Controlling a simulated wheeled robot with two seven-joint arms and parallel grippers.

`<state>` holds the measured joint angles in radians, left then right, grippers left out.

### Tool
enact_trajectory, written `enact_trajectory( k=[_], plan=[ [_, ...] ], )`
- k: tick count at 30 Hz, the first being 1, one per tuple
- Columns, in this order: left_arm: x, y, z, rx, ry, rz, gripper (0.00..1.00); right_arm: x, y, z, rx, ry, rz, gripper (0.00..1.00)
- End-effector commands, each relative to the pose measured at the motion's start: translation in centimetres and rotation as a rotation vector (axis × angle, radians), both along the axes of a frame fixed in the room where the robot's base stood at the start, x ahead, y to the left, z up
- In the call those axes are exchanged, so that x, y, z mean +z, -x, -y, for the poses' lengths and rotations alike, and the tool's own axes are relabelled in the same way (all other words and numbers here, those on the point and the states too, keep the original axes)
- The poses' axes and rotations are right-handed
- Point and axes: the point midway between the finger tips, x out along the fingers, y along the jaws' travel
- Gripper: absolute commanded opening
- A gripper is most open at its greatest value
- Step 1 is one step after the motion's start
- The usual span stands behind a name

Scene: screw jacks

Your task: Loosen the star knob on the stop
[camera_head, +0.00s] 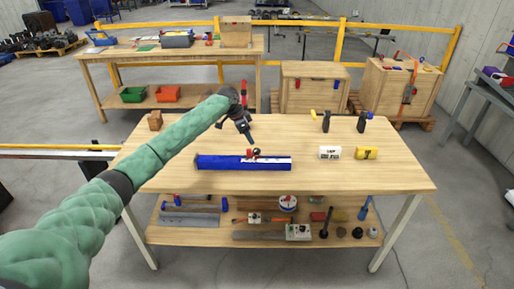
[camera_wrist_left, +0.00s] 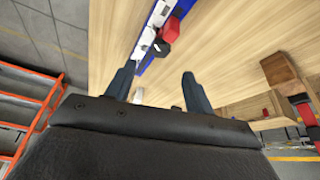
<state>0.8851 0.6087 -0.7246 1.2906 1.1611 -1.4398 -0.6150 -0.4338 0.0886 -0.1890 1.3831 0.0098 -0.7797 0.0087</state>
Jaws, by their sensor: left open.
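A long blue rail (camera_head: 222,163) lies across the middle of the wooden table. The stop (camera_head: 250,152), a small red block, sits on it with a dark knob (camera_head: 257,151) beside it. In the left wrist view the red stop (camera_wrist_left: 169,28) and its black knob (camera_wrist_left: 160,47) show near the blue and white rail (camera_wrist_left: 177,14). My left gripper (camera_head: 250,139) is above and behind the rail, close to the stop. In the wrist view its two fingers (camera_wrist_left: 158,72) are apart, with nothing between them; the knob appears beyond the tips. My right gripper is not in view.
A white box (camera_head: 329,152) and a yellow block (camera_head: 366,153) lie right of the rail. Two dark upright tools (camera_head: 362,122) stand behind them. A wooden block (camera_head: 155,120) is at the back left. The lower shelf (camera_head: 220,236) holds several tools. The front right tabletop is clear.

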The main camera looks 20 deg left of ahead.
Motion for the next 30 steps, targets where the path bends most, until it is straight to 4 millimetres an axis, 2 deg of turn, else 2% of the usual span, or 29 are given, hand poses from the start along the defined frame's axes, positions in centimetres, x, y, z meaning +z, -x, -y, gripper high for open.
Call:
enact_trajectory(
  k=[7,21,30],
  plan=[
    [-1.0,-0.2,0.4,-0.027,-0.006,0.008,0.53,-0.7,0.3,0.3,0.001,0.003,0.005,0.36],
    [-6.2,-1.3,2.3,-0.025,-0.008,0.009,0.53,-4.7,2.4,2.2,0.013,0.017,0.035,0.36],
    [-7.2,-1.5,2.5,-0.025,-0.008,0.010,0.53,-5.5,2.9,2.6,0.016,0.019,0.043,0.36]
  ],
)
